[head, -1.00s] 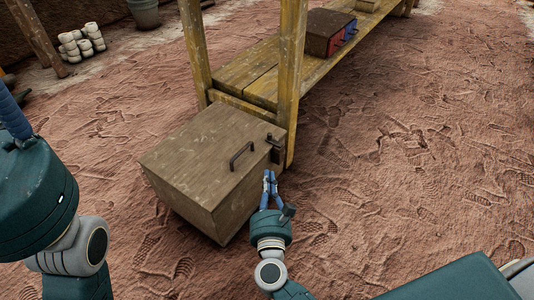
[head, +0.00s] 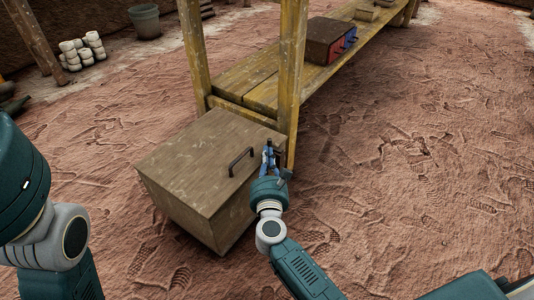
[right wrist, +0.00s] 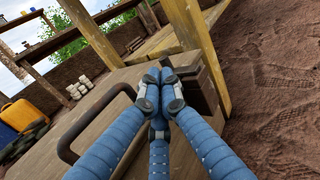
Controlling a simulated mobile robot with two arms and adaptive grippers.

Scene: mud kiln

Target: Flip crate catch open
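The wooden crate (head: 195,165) stands on the ground against the near end of a bench, with its lid closed. A dark bent handle (head: 240,160) sits on its lid and also shows in the right wrist view (right wrist: 68,148). The dark catch (right wrist: 188,71) is at the crate's edge by the bench post, partly hidden behind my fingers. My right gripper (head: 268,148) is over that edge, its blue fingers together with the tips (right wrist: 162,80) meeting in front of the catch. Whether they touch it I cannot tell. My left gripper is out of view; only its arm shows.
The yellow bench post (head: 289,80) rises right beside the catch. A box with red and blue parts (head: 328,42) sits on the bench (head: 262,95). A bucket (head: 145,20) and white stacked pieces (head: 82,52) are far back. The ground to the right is clear.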

